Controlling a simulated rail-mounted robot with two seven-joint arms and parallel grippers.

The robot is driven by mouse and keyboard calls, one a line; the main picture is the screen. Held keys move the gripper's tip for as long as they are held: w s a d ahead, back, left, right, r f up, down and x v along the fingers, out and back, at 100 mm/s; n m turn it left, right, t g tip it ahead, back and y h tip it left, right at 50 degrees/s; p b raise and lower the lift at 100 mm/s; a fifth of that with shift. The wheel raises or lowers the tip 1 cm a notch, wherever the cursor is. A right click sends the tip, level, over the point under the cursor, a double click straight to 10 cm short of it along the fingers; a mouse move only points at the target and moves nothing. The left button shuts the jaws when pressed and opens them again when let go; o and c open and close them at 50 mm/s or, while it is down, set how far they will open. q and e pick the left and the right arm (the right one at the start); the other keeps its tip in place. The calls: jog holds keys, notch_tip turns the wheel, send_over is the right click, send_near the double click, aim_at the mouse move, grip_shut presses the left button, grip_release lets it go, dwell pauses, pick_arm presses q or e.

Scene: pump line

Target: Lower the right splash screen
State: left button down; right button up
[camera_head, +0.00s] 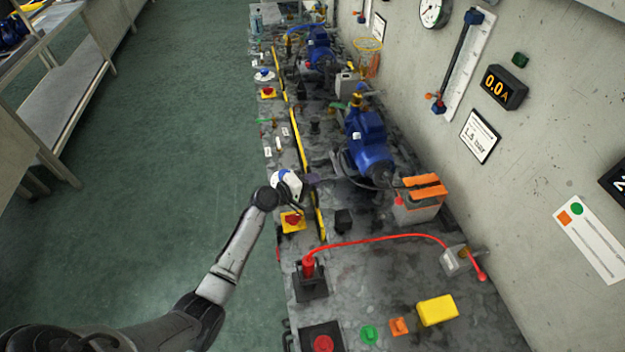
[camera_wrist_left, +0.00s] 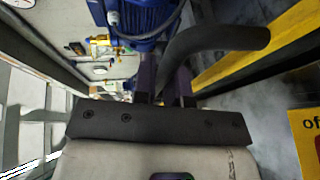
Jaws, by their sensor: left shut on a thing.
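My left gripper (camera_head: 312,178) reaches over the bench from the left, beside the near blue pump (camera_head: 368,145). In the left wrist view its fingers (camera_wrist_left: 168,90) are shut on a dark grey curved bar (camera_wrist_left: 215,40). The bar runs up from between the fingers and bends right. I cannot tell where its hidden end attaches. No splash screen panel can be made out clearly; a long yellow-and-black strip (camera_head: 300,140) runs along the bench and passes behind my gripper. That strip also shows in the left wrist view (camera_wrist_left: 285,35). My right gripper is not in view.
A yellow-based red button (camera_head: 292,222) lies just below my left wrist. A grey box with orange clamps (camera_head: 422,200), a red hose (camera_head: 375,239) and a yellow block (camera_head: 437,311) are nearer. The wall bounds the right; green floor (camera_head: 190,150) at left is open.

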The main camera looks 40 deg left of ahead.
pick_arm(q)
jog(key=shift+f, duration=0.35)
jog(key=c, duration=1.2)
grip_release()
jog(key=shift+p+v, duration=0.75)
jog(key=shift+v, duration=6.2)
